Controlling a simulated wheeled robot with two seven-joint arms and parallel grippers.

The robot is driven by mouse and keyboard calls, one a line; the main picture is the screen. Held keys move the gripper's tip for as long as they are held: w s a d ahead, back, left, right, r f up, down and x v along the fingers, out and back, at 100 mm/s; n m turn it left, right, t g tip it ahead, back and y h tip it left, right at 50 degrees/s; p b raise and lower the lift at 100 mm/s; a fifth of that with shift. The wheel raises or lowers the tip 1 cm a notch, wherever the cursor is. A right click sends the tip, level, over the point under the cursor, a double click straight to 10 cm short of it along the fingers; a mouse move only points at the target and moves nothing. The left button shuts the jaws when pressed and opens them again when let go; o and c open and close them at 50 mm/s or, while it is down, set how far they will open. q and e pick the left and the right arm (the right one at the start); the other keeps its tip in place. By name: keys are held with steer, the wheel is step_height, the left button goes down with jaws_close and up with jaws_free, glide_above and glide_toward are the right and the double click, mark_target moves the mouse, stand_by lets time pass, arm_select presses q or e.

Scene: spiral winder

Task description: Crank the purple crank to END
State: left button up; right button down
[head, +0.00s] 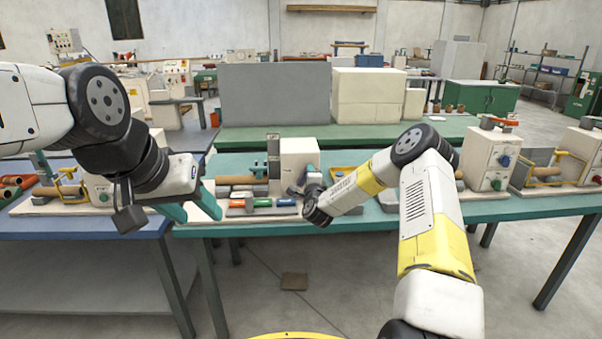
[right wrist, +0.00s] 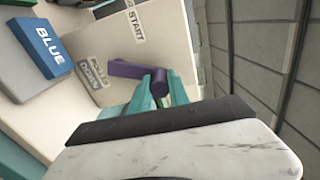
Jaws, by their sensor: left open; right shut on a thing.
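The purple crank (right wrist: 130,69) sits on the cream face of the winder housing (right wrist: 105,45) in the right wrist view. A START label (right wrist: 136,20) is on that face; I can read no END label. My right gripper (right wrist: 150,92) is shut on the crank's handle, with its teal fingers on either side. In the head view the housing (head: 299,157) stands on the teal table, and my right wrist hides most of the crank. My left gripper (head: 190,207) is open and empty, with its teal fingers over the left end of the table.
A blue block marked BLUE (right wrist: 46,47) lies beside the housing. Coloured blocks (head: 264,203) line the front of the winder's base. Other machines stand on the table at right (head: 489,158).

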steer(key=shift+d+f+m, duration=0.6)
steer(key=shift+f+m, duration=0.05)
steer(key=shift+m, duration=0.75)
steer(key=shift+d+f+m, duration=0.55)
steer(key=shift+f+m, duration=0.05)
steer(key=shift+m, duration=0.8)
steer(key=shift+d+f+m, duration=0.6)
steer(key=shift+f+m, duration=0.05)
steer(key=shift+m, duration=0.75)
steer(key=c, duration=1.2)
jaws_free()
steer(key=shift+c, duration=0.2)
steer(key=shift+s, duration=0.1)
steer(key=s, duration=0.7)
steer(key=shift+s, duration=0.35)
